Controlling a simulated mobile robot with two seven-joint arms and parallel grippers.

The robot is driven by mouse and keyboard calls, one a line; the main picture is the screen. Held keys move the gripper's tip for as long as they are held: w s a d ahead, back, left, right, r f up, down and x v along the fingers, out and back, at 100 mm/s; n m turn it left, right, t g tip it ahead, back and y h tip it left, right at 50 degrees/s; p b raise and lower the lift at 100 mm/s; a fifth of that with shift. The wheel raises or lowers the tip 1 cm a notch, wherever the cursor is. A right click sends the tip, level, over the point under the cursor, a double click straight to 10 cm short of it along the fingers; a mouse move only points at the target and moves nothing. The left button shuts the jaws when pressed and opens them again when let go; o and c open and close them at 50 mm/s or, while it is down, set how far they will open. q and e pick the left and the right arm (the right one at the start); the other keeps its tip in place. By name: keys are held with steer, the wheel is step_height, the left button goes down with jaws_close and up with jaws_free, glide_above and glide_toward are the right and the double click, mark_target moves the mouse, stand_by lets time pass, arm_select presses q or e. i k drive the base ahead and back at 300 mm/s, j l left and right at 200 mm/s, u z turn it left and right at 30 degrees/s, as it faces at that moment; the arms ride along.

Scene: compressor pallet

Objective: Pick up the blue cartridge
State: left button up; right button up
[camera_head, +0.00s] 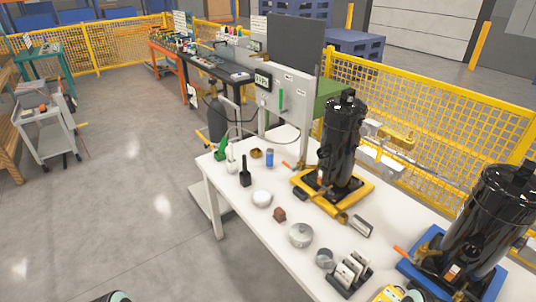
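The blue cartridge (269,158), a small upright cylinder, stands on the white table (247,206) near its far end. It is beside a small brown-yellow block (256,153) and left of the black compressor on the yellow base. Nothing touches the cartridge as far as I can see. Neither of my grippers can be made out. Only small rounded dark and teal parts, likely of my arms, show at the bottom edge.
A black compressor (343,140) on a yellow base and another (486,226) on a blue base stand on the table's right side.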

mark_target(270, 152)
steer(key=i+j+z, duration=0.1)
steer(key=i+j, duration=0.25)
steer(key=j, duration=0.3)
steer(key=i+j+z, duration=0.15)
steer(key=j, duration=0.2)
steer(key=i+j+z, duration=0.1)
steer(key=j, duration=0.25)
steer(key=i+j, duration=0.25)
steer(key=i+j+z, duration=0.15)
steer(key=j, duration=0.35)
